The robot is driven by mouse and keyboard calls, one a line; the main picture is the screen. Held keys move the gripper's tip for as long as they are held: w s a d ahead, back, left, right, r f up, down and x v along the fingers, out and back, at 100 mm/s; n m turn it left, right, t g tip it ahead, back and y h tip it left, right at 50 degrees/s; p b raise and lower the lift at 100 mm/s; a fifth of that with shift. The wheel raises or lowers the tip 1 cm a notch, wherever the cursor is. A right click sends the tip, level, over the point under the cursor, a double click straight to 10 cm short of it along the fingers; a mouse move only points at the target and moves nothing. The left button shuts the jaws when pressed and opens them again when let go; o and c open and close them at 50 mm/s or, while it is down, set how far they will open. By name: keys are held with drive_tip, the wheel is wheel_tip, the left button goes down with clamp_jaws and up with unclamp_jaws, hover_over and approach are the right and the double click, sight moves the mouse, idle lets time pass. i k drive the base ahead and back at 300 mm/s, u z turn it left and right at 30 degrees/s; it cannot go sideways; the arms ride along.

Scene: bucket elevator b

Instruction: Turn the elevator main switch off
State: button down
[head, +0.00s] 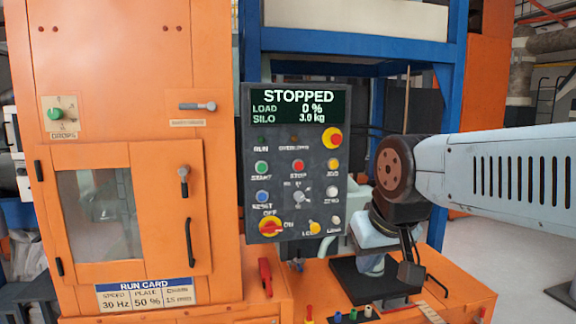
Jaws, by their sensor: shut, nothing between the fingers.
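The main switch (270,228) is a yellow disc with a red handle, low on the left of the dark control panel (318,212). OFF is marked above it and ON to its right. The red handle looks roughly horizontal, toward ON. The panel display (297,106) reads STOPPED, load 0 %, silo 3.0 kg. My gripper (410,272) hangs fingers-down to the right of the panel, apart from the switch. Its fingers look shut and empty.
The orange cabinet (190,100) stands left of the panel, with handles and a windowed door. A red lever (265,276) and a black tray (360,284) are below.

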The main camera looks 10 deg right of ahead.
sight(270, 227)
drive_tip(key=z, duration=0.9)
drive_tip(key=k, duration=1.4)
drive_tip(key=u, duration=0.4)
drive_tip(key=i, duration=1)
